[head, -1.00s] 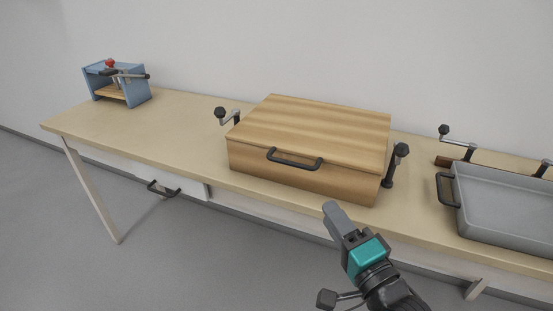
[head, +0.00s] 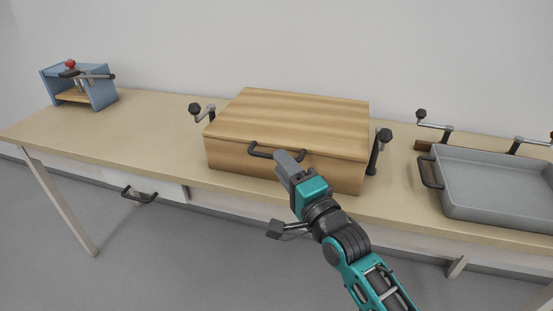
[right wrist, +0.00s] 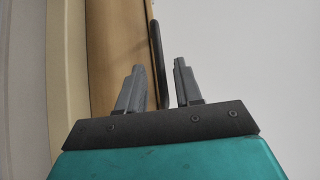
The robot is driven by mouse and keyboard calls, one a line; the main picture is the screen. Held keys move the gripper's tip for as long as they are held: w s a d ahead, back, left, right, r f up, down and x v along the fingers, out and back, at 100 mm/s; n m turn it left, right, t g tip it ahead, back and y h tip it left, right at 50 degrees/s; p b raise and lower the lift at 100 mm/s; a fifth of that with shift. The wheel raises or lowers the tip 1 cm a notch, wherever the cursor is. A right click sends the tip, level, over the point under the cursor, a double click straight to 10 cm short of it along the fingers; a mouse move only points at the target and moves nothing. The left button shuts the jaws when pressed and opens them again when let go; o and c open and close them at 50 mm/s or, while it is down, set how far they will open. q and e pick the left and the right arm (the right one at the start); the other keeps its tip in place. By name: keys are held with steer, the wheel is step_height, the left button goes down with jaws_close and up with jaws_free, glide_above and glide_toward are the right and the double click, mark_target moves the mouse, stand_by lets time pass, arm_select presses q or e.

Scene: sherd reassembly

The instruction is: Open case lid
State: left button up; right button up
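The wooden case (head: 285,125) stands on the table with its lid (head: 290,108) shut. A dark bar handle (head: 263,151) is on the lid's front edge. The case's wood (right wrist: 115,45) shows behind the left finger. My left gripper is not in view.
Crank clamps stand at the case's left (head: 203,112) and right (head: 378,150). A grey tray (head: 490,205) sits on the right of the table (head: 145,135). A blue press-like fixture (head: 98,88) is at the far left.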

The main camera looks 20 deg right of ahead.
steer(key=shift+x, duration=1.75)
steer(key=shift+c, duration=0.2)
jaws_close()
